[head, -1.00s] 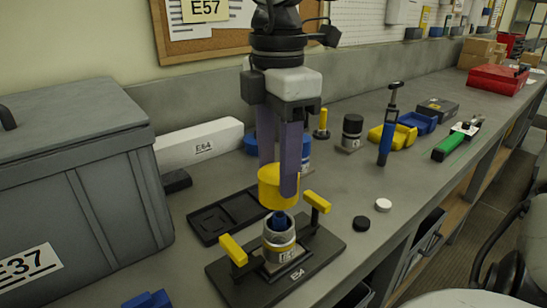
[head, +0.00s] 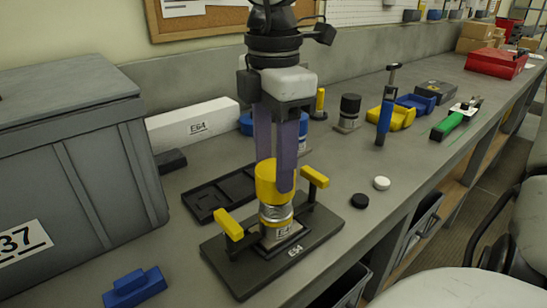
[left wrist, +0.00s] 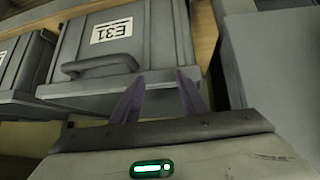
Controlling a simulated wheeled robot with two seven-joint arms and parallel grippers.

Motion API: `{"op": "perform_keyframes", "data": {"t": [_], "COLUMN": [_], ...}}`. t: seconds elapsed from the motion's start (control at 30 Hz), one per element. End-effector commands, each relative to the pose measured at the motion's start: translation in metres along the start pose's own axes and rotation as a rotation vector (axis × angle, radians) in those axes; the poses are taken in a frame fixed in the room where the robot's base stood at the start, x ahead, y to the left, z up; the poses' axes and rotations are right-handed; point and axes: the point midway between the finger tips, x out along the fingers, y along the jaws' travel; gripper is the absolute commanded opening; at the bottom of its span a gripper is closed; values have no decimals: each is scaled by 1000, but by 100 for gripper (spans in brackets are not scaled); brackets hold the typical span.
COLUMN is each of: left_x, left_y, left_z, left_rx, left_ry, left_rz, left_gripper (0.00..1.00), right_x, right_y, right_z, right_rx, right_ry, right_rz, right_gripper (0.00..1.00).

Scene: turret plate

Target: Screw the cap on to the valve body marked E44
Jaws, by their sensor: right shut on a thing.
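My right gripper (head: 277,186) points straight down and is shut on a yellow cap (head: 268,172). The cap is upright on top of the silver valve body (head: 277,229), with no clear gap between them. I cannot tell whether its threads are engaged. The valve body stands in a dark fixture (head: 240,275) between two yellow-handled clamps (head: 229,225).
A grey bin (head: 75,150) stands at left, near a blue block (head: 134,287). A dark tray (head: 220,192) lies behind the fixture. Black (head: 360,201) and white (head: 382,183) discs lie to its right. A grey container marked E31 (left wrist: 125,55) faces my left gripper.

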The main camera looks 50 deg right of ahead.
Motion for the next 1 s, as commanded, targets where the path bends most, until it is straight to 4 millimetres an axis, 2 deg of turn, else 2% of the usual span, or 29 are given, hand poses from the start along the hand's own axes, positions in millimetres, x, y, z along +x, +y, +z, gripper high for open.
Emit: {"op": "perform_keyframes", "data": {"t": [0.7,1.0], "left_x": [14,13], "left_y": [-1,-2], "left_z": [9,9], "left_rx": [-1,-1], "left_ry": [6,6], "left_rz": [0,-1], "left_gripper": [40,40], "right_x": [15,15], "right_y": [0,0], "right_z": [1,1], "right_rx": [0,0], "right_ry": [1,1], "right_rz": [1,1], "right_gripper": [26,26]}}
